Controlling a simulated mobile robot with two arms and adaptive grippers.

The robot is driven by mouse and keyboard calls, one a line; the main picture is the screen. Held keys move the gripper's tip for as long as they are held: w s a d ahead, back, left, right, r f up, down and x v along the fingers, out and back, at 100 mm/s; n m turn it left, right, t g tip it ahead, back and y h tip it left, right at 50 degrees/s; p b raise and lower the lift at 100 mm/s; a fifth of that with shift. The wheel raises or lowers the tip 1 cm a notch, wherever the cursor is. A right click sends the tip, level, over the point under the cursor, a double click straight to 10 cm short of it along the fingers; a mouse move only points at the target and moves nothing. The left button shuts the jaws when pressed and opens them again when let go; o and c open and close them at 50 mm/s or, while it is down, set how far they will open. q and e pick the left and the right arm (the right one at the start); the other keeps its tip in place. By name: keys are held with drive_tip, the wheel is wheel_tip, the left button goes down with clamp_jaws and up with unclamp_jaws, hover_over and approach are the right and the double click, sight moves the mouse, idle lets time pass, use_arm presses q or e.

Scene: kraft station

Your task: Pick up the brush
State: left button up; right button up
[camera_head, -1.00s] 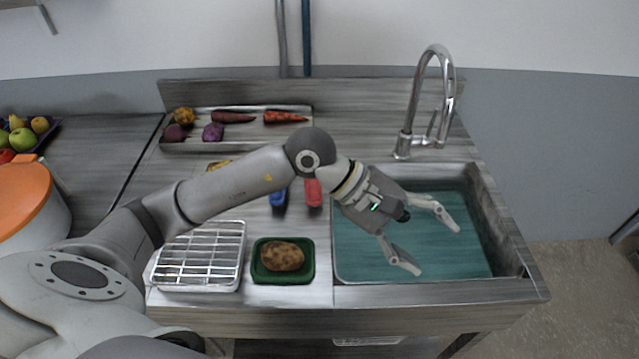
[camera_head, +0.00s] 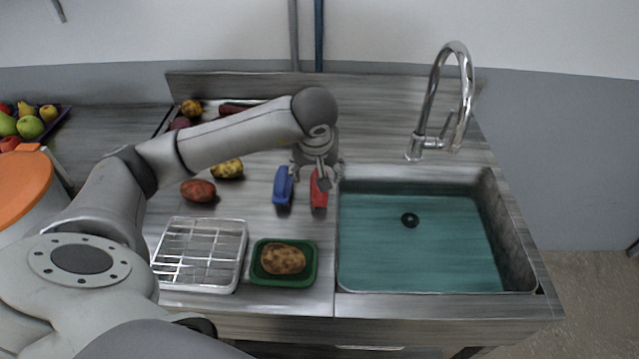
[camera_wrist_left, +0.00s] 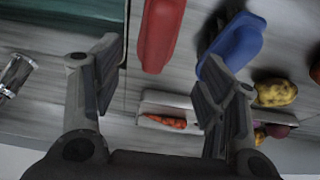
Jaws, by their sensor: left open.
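A red block-shaped object (camera_head: 319,195) and a blue one (camera_head: 283,187) lie side by side on the counter, left of the sink. Either may be the brush; I cannot make out bristles. My left gripper (camera_head: 317,172) is open above the red object and partly hides it. In the left wrist view, the red object (camera_wrist_left: 160,35) lies ahead between the spread fingers of the left gripper (camera_wrist_left: 160,68). The blue object (camera_wrist_left: 233,46) is beside the right-hand finger, partly covered by it. Nothing is held. My right gripper is not in view.
The sink (camera_head: 420,245) with its tall faucet (camera_head: 437,110) is just to the right. A green tray (camera_head: 257,278) with a potato, a wire rack (camera_head: 200,252), and red and yellow potatoes (camera_head: 228,169) lie nearby. A vegetable tray (camera_wrist_left: 150,102) is behind.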

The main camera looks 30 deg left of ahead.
use_arm(q)
drive_tip(key=x, duration=0.1)
drive_tip(key=p+x, duration=0.1)
drive_tip(key=x, duration=0.1)
drive_tip(key=p+x, duration=0.1)
drive_tip(key=x, duration=0.1)
drive_tip(key=shift+d, duration=0.3)
drive_tip(key=shift+w+f, duration=0.1)
drive_tip(key=shift+f, duration=0.15)
drive_tip(key=c, duration=1.1)
